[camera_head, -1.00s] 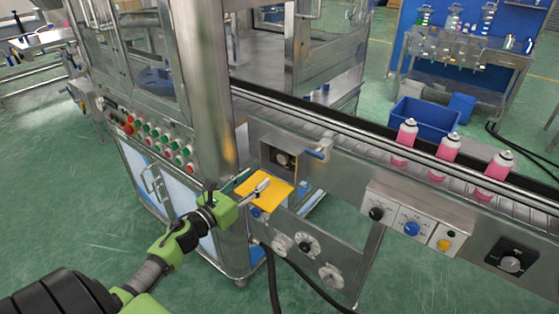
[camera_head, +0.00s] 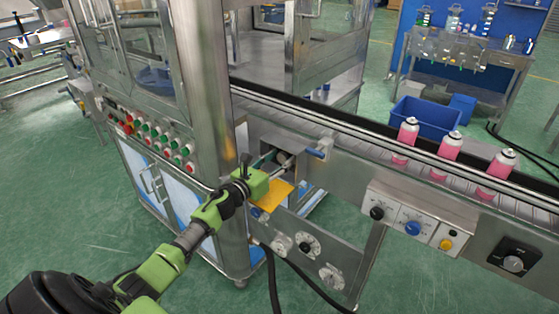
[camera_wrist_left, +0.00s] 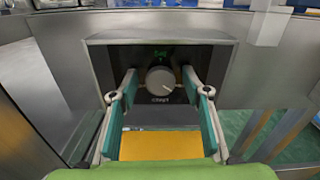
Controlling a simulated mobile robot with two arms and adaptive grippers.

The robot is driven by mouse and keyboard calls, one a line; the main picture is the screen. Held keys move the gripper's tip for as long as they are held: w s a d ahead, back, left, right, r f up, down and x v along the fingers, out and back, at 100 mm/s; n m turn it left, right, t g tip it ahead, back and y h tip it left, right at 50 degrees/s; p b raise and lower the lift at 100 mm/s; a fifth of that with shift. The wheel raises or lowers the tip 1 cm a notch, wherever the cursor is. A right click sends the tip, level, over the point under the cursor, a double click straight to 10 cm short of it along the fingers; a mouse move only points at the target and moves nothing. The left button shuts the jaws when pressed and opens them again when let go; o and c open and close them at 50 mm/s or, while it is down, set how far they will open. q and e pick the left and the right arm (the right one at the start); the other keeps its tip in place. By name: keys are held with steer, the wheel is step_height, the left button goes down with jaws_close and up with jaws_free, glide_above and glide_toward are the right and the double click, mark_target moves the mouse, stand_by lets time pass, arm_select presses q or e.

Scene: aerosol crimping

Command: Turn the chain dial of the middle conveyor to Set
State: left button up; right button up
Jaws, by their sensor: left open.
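The chain dial (camera_wrist_left: 160,80) is a round grey knob with a white pointer mark on a dark panel, set inside a metal recess. In the left wrist view its pointer aims to the lower right, and small green lettering shows above it. In the head view the dial (camera_head: 284,158) is partly covered by my left gripper (camera_head: 278,160). In the left wrist view the gripper (camera_wrist_left: 160,90) is open, with one finger on each side of the dial. Clear gaps show between the fingers and the knob. My right gripper is not in view.
A yellow plate (camera_head: 275,196) lies below the recess. A blue-handled lever (camera_head: 317,153) stands just right of it. Pink cans (camera_head: 448,147) stand on the conveyor (camera_head: 360,150). Other knobs (camera_head: 412,227) sit on the frame to the right, and black cables (camera_head: 272,280) hang below.

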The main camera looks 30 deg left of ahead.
arm_select(q)
steer(key=c, duration=1.1)
steer(key=shift+n, duration=0.3)
